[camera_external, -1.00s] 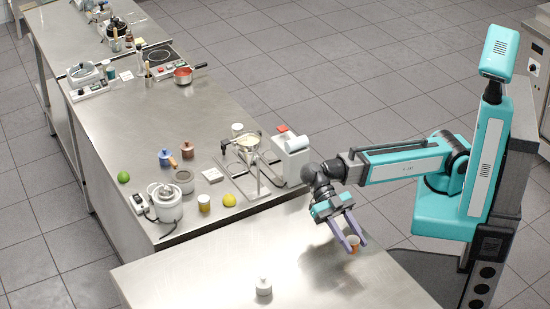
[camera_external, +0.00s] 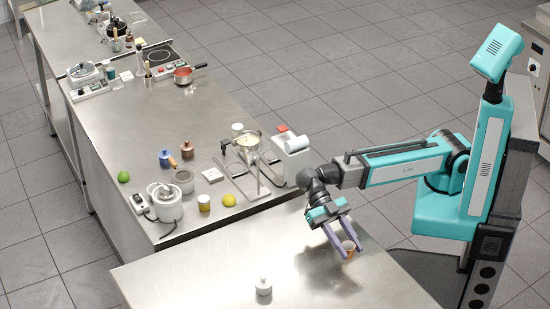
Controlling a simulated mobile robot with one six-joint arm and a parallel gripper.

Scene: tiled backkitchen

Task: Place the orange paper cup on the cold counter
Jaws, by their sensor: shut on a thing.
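The orange paper cup (camera_external: 348,248) is between the fingertips of my gripper (camera_external: 345,246). My gripper is shut on it and reaches down over the front steel counter (camera_external: 215,278), near that counter's right part. The cup looks upright. Whether its base is clear of the surface is hard to tell from this angle. Nothing in the picture labels which counter is the cold one. A long steel counter (camera_external: 130,120) runs away to the upper left, behind the front one.
The rest of that counter is bare. The long counter holds a yellow lemon (camera_external: 229,200), a green lime (camera_external: 123,177), a metal stand (camera_external: 250,160), a white-and-grey device (camera_external: 290,158) and a red pan (camera_external: 183,75).

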